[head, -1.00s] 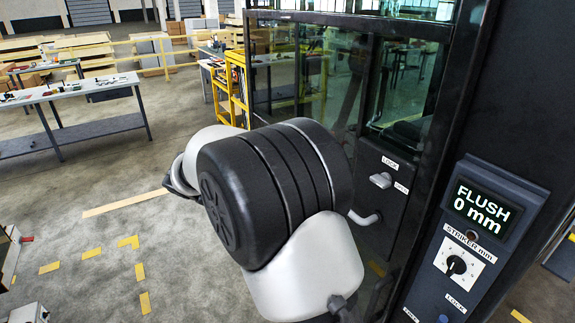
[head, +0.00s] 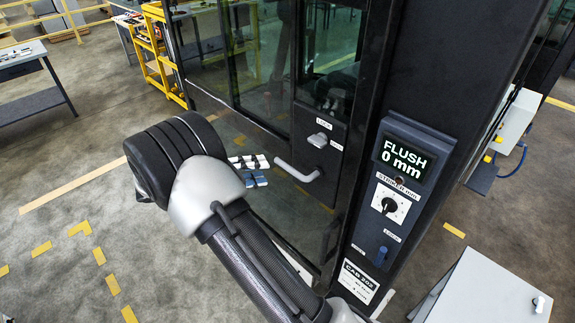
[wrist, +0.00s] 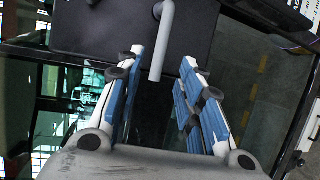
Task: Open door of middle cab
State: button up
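The cab door (head: 232,120) is dark and glazed and looks shut. Its grey lever handle (head: 298,170) sticks out from a black lock plate, below a small turn knob (head: 318,140) labelled LOCK. My gripper (head: 252,170), with white and blue fingers, is just left of the handle, partly hidden behind my arm. In the wrist view my gripper (wrist: 160,58) is open, and the handle's free end (wrist: 158,65) shows between the fingertips. I cannot tell whether they touch it.
A post panel right of the door has a display (head: 404,158) reading FLUSH 0 mm, a striker dial (head: 391,204) and a cab label (head: 358,281). A grey box (head: 490,290) stands at lower right. A yellow trolley (head: 163,60) is behind.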

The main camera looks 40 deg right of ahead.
aim_at(284, 168)
jog(key=x, duration=0.9)
jog(key=shift+d+p, duration=0.1)
jog(key=shift+p, duration=0.3)
jog(key=shift+c, duration=0.3)
grip_shut()
